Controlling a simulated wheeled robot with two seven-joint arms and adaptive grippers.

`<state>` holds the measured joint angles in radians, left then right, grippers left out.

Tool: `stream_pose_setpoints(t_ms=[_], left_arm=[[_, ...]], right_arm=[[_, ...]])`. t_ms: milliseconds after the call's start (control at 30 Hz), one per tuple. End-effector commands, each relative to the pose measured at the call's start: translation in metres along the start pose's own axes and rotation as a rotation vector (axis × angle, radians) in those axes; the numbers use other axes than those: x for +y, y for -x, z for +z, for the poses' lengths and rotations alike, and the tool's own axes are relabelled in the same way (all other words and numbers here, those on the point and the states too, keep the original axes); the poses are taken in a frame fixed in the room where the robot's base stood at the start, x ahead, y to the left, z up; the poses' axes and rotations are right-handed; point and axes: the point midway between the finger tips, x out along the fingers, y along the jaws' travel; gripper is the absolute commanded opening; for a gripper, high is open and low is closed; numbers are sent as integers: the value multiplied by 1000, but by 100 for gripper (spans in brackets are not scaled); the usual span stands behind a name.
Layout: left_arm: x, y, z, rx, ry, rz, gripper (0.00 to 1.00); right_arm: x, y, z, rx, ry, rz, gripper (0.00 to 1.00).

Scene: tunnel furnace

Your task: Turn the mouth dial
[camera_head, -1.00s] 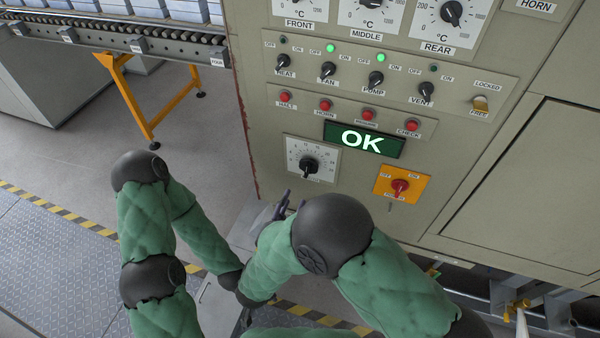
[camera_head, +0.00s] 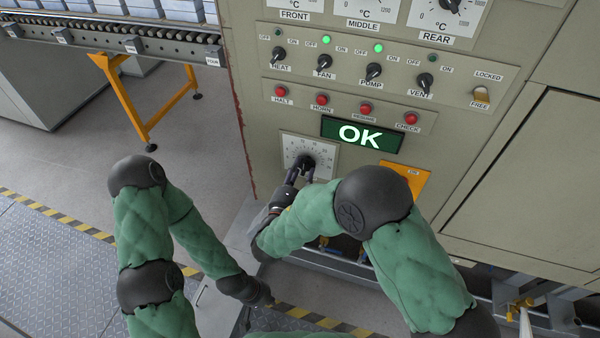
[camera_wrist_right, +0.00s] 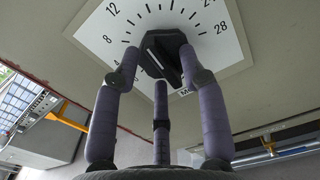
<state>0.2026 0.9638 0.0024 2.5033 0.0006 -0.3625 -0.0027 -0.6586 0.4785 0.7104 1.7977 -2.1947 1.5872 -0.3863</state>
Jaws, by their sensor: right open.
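The mouth dial is a black knob (camera_head: 306,162) on a white numbered plate, low on the panel's left side. In the right wrist view the knob (camera_wrist_right: 167,58) fills the top middle, with its plate label partly hidden by a finger. My right gripper (camera_head: 297,174) is at the dial, with its fingers in front of the knob. In the wrist view its open fingers (camera_wrist_right: 160,58) stand left, right and below the knob; I cannot tell if they touch it. My left gripper (camera_head: 262,296) hangs low, away from the panel, its fingers not clear.
Above the dial are a green OK display (camera_head: 361,135), a row of red buttons (camera_head: 321,100) and black switches (camera_head: 374,71). An orange switch plate (camera_head: 412,180) is partly hidden by my right arm. A roller conveyor (camera_head: 130,42) stands at the back left.

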Motion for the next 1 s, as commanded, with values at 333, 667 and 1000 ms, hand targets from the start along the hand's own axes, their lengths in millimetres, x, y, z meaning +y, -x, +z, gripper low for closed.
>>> stream_pose_setpoints(t_ms=[333, 667, 1000], left_arm=[[0, 0, 0, 0, 0, 0, 0], [7, 19, 1, 0, 0, 0, 0], [9, 26, 1, 0, 0, 0, 0]], right_arm=[[0, 0, 0, 0, 0, 0, 0], [0, 1, 1, 3, 195, 1, 0], [1, 0, -2, 0, 339, 0, 0]])
